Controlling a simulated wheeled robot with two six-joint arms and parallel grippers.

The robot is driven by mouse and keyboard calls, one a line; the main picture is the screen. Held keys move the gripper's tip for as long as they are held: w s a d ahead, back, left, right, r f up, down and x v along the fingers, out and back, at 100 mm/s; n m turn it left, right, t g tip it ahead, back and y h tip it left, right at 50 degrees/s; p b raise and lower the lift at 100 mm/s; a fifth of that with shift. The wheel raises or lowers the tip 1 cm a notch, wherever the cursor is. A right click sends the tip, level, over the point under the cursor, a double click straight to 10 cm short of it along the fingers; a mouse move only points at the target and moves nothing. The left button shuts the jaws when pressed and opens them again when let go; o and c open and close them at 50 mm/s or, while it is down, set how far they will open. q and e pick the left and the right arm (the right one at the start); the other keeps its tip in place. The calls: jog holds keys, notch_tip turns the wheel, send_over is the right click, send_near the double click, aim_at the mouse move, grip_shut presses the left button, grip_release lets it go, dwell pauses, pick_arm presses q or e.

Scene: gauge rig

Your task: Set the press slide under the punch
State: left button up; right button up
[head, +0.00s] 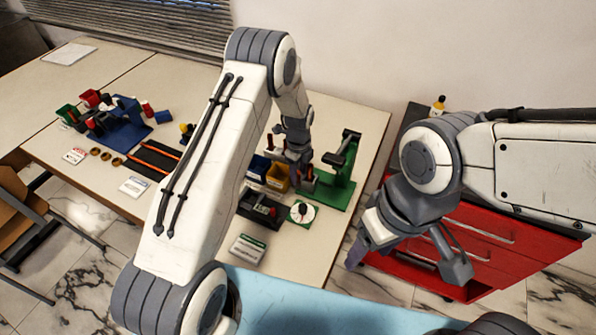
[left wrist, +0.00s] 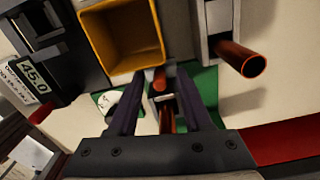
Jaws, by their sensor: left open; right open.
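A green press (head: 343,172) with an upright column and a dark head stands at the right end of the table. In the left wrist view its green base (left wrist: 207,85) shows beyond my fingers. My left gripper (head: 299,178) is open and points down beside the press. In the left wrist view its fingers (left wrist: 158,77) straddle a small grey block with a red-brown peg (left wrist: 166,112), which looks like the press slide. I cannot tell whether they touch it. A copper-coloured cylinder (left wrist: 242,60) sticks out of a grey part to the right. My right gripper (head: 407,262) is open and empty, clear of the table.
A yellow bin (head: 277,177) and a blue bin (head: 258,167) stand close left of the left gripper. A dark gauge box (head: 262,207) and a round dial (head: 302,212) lie nearer me. A red drawer cabinet (head: 480,240) stands right of the table.

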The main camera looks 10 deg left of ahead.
pick_arm(q)
grip_shut()
dwell(1.4)
